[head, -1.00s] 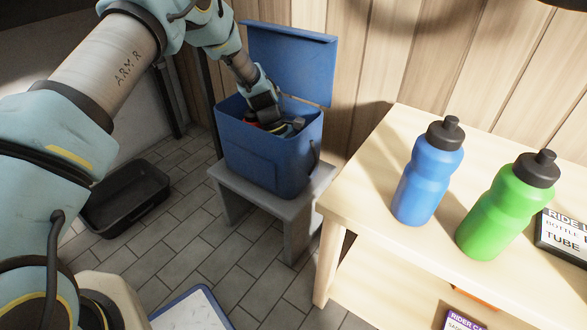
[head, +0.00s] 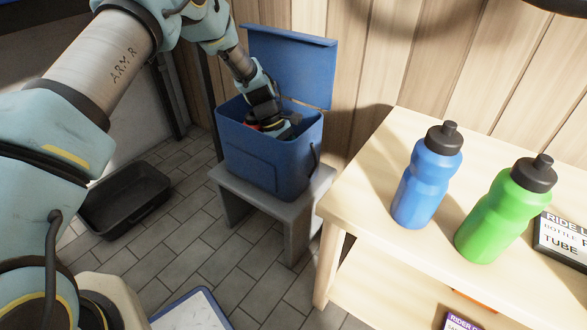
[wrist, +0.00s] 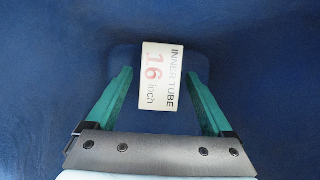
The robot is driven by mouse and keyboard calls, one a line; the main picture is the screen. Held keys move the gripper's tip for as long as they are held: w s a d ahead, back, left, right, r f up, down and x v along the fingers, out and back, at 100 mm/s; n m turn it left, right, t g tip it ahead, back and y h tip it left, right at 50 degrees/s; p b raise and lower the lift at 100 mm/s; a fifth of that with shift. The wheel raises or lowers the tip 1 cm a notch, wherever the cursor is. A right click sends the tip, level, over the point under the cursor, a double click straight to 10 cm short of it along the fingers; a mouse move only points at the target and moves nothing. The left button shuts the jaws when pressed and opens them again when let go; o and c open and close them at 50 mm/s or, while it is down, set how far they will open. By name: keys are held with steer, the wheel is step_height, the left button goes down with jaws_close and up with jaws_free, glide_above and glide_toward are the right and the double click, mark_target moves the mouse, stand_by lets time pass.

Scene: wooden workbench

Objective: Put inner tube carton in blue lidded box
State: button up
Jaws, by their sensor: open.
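The blue lidded box (head: 262,157) stands on a grey stool with its lid (head: 290,65) raised at the back. My gripper reaches down into the box; its fingers are hidden by the box walls in the head view. In the wrist view my gripper (wrist: 158,100) is open, its two green fingers spread apart. The white inner tube carton (wrist: 159,76), printed "INNER TUBE 16 inch", lies inside the blue interior, beyond and between the fingers. A gap shows on both sides of it, so neither finger touches it.
A grey stool (head: 238,200) holds the box. A wooden workbench (head: 372,180) to the right bears a blue bottle (head: 428,180), a green bottle (head: 503,215) and a dark sign (head: 565,240). A black tray (head: 128,197) lies on the tiled floor at left.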

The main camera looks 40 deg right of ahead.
steer(key=p+v, duration=0.2)
steer(key=v, duration=0.8)
